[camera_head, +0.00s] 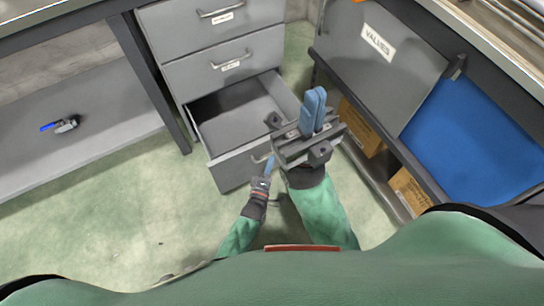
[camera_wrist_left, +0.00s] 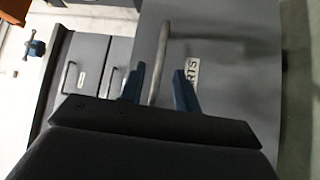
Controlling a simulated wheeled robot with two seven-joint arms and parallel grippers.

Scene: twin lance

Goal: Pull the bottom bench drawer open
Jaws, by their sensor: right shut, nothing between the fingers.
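The bottom bench drawer (camera_head: 225,174) stands pulled out from the grey drawer unit, and its inside (camera_head: 240,115) looks empty. Its bar handle (camera_head: 262,157) is on the front face, and it also shows in the left wrist view (camera_wrist_left: 161,55). My left gripper (camera_head: 270,160) is at this handle. In the left wrist view its two blue fingers (camera_wrist_left: 158,82) are apart, with the bar between them and gaps on both sides. My right gripper (camera_head: 313,106) is shut and empty, raised in front of the drawer's right side, hiding part of it.
Two closed drawers (camera_head: 225,68) are above the open one. At right are a grey panel labelled VALVES (camera_head: 375,60), a blue surface (camera_head: 470,135) and cardboard boxes (camera_head: 408,190). A blue-handled valve (camera_head: 66,125) lies on the left shelf. Floor at lower left is clear.

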